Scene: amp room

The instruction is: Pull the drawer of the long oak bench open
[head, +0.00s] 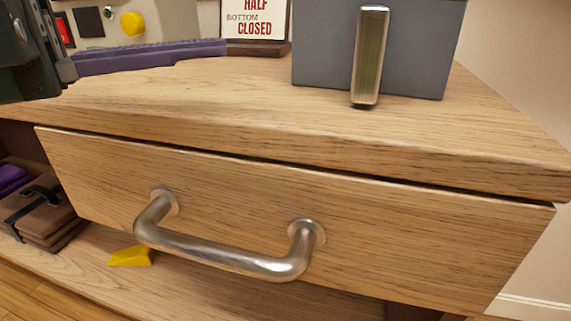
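The long oak bench (220,95) fills most of the head view. Its drawer (390,215) sits under the bench top, with a thin dark gap along its upper edge. The drawer looks shut or nearly so; its inside is hidden. A bar handle (215,250) of brushed metal is fixed to the drawer front by two round mounts, left of centre. Nothing touches the handle. Neither of my grippers can be made out in this view.
On the bench top stand a grey box (325,50) with a metal bar (369,55), a sign (254,22) and a purple strip (150,57). Dark equipment (25,60) is at upper left. Below are brown folded cases (40,215) and a yellow piece (131,257). The handle front is clear.

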